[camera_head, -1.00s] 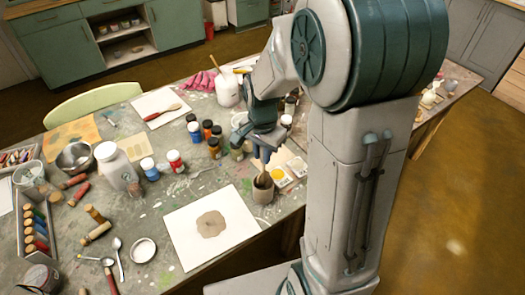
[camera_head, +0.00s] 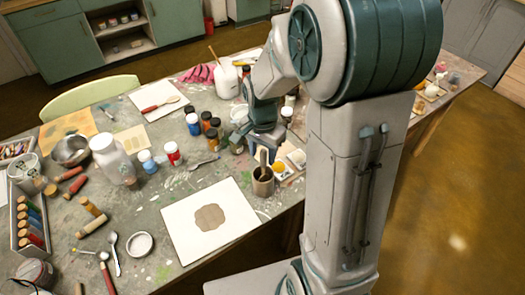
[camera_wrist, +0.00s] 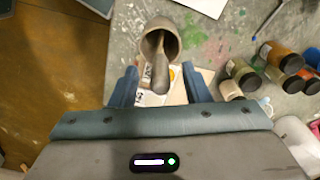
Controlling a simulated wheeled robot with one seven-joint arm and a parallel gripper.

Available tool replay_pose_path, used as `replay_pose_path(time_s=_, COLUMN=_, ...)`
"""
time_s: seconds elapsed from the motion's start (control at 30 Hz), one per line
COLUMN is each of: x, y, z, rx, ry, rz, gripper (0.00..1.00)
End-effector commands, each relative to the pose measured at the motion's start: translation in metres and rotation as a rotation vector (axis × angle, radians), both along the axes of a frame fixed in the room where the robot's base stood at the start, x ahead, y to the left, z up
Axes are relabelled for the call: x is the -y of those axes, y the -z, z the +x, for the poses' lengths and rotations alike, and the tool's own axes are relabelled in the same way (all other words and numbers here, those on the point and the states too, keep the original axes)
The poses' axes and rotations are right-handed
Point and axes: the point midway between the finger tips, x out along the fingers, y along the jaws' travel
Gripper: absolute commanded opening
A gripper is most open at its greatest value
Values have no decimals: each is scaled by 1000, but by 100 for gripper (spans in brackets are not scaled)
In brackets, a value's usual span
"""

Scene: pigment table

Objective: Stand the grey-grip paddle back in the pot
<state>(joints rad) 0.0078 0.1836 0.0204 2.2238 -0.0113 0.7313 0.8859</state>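The grey-grip paddle (camera_head: 264,158) stands in a small grey-brown pot (camera_head: 262,188) near the table's right front edge, its dark grip up and leaning slightly. In the wrist view the paddle's grip (camera_wrist: 160,74) rises out of the pot (camera_wrist: 172,28) toward the camera. My gripper (camera_wrist: 160,82) is open there, with one blue finger on each side of the grip and visible gaps between.
Paint bottles (camera_head: 193,124) stand close to the gripper's left. A white sheet with a brown patch (camera_head: 182,232) lies in front of the pot. The table edge is near.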

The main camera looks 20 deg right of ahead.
Motion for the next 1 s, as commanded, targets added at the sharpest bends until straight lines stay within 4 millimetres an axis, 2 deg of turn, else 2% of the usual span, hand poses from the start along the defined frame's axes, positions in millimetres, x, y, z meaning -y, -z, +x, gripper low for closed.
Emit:
replay_pose_path(time_s=0.2, x=0, y=-2, z=0, rx=1, ry=0, rz=0, gripper=43)
replay_pose_path(time_s=0.33, x=0, y=-13, z=1, rx=4, ry=0, rz=0, gripper=43)
replay_pose_path(time_s=0.8, x=0, y=-112, z=0, rx=6, ry=0, rz=0, gripper=43)
replay_pose_path(time_s=1.0, x=0, y=-134, z=0, rx=1, ry=0, rz=0, gripper=43)
